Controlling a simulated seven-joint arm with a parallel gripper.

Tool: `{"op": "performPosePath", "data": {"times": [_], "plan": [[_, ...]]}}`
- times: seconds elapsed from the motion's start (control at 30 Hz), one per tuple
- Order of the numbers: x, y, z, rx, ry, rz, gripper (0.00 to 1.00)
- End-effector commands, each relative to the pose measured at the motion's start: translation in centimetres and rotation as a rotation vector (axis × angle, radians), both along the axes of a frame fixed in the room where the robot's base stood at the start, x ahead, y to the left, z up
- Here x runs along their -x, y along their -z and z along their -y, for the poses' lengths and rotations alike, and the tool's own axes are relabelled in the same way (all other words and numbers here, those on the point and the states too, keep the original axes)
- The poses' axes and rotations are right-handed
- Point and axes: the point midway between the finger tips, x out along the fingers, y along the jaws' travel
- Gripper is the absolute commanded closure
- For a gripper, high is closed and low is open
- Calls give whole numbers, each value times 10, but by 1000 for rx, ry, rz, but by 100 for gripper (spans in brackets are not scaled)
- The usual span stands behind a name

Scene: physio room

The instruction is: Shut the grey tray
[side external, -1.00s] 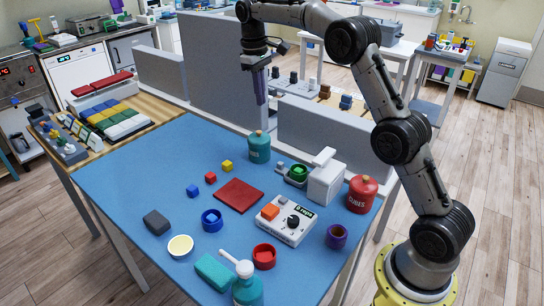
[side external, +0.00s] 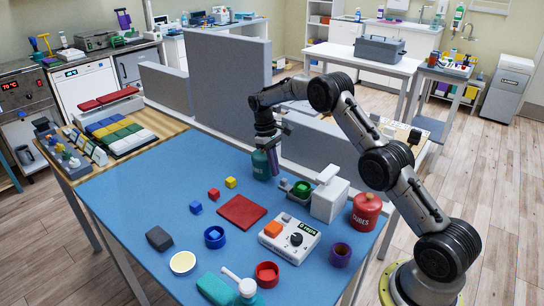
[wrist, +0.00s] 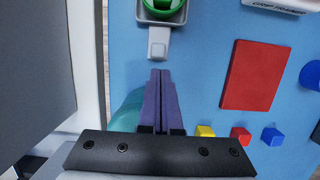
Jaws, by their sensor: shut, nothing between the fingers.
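The grey tray (side external: 291,192) sticks out of the white dispenser box (side external: 330,201) on the blue table. A green ring (side external: 302,188) sits in the tray. In the wrist view the tray (wrist: 178,17) is at the top, with its pale grey handle (wrist: 158,43) pointing down toward my fingers. My gripper (side external: 274,172) is shut and empty, low over the table beside the teal canister (side external: 260,166). In the wrist view the purple fingertips (wrist: 160,73) are together, just short of the handle, with a small gap showing.
Grey partition panels (side external: 230,90) stand behind the table edge. The teal canister is close to my fingers. A red canister (side external: 365,211) stands right of the dispenser.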

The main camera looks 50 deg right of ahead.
Motion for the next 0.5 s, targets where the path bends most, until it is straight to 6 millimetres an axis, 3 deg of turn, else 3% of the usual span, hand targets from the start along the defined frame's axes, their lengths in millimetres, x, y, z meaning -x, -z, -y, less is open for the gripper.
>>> {"op": "performPosePath", "data": {"times": [0.2, 0.5], "plan": [[5, 18, 0, 0, 0, 0, 100], [5, 20, 0, 0, 0, 0, 100]]}}
